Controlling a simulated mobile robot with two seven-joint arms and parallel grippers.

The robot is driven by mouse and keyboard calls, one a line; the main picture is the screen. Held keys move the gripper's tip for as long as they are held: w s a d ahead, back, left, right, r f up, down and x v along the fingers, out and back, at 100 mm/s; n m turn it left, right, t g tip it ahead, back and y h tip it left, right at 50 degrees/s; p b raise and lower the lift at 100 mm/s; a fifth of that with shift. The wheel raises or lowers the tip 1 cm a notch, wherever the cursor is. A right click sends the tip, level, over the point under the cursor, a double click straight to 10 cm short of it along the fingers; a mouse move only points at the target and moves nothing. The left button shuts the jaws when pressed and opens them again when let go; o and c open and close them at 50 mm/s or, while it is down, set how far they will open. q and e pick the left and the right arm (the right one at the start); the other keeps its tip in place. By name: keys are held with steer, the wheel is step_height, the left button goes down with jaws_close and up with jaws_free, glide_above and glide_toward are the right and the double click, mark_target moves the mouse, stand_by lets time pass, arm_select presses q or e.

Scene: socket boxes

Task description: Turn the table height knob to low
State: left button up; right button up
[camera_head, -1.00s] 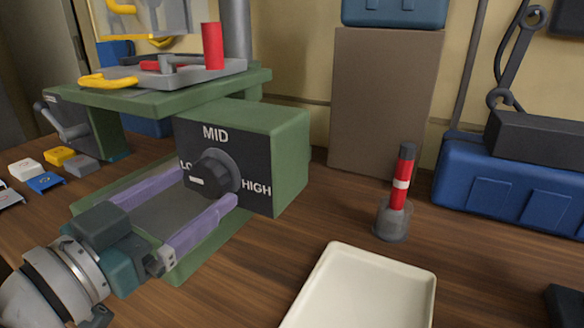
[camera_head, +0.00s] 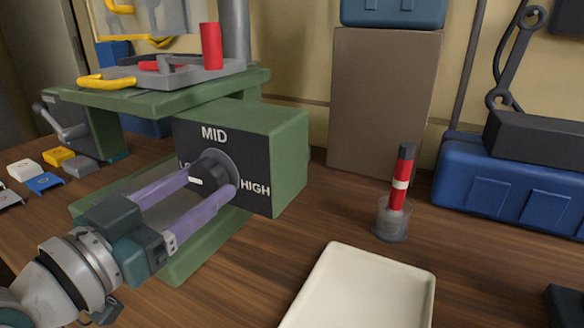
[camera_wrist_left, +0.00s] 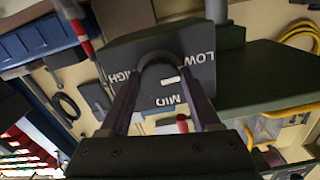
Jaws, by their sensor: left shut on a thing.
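The dark round knob (camera_head: 211,168) sits on the black front face of a green box (camera_head: 262,133) marked LOW, MID and HIGH. LOW is partly hidden behind a finger. The knob's white mark is toward the left, on the LOW side, in the head view. My left gripper (camera_head: 210,184) has its two long purple fingers on either side of the knob, shut on it. The left wrist view shows the knob (camera_wrist_left: 158,72) between the fingers, with its white mark on the right. My right gripper is not in view.
A green table (camera_head: 160,92) with a grey tray, red cylinder and yellow handle stands behind the box. A cream tray (camera_head: 425,290) lies at the front right. A red-and-white stick stands in a clear cup (camera_head: 391,222). A blue case (camera_head: 500,190) is at the right.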

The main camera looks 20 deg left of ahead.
arm_select(q)
steer(key=c, duration=0.4)
steer(key=shift+o, duration=0.2)
steer(key=shift+n+p, duration=0.3)
steer(key=shift+n, duration=0.4)
steer(key=o, duration=1.4)
steer(key=s, duration=1)
steer(key=shift+a, duration=0.35)
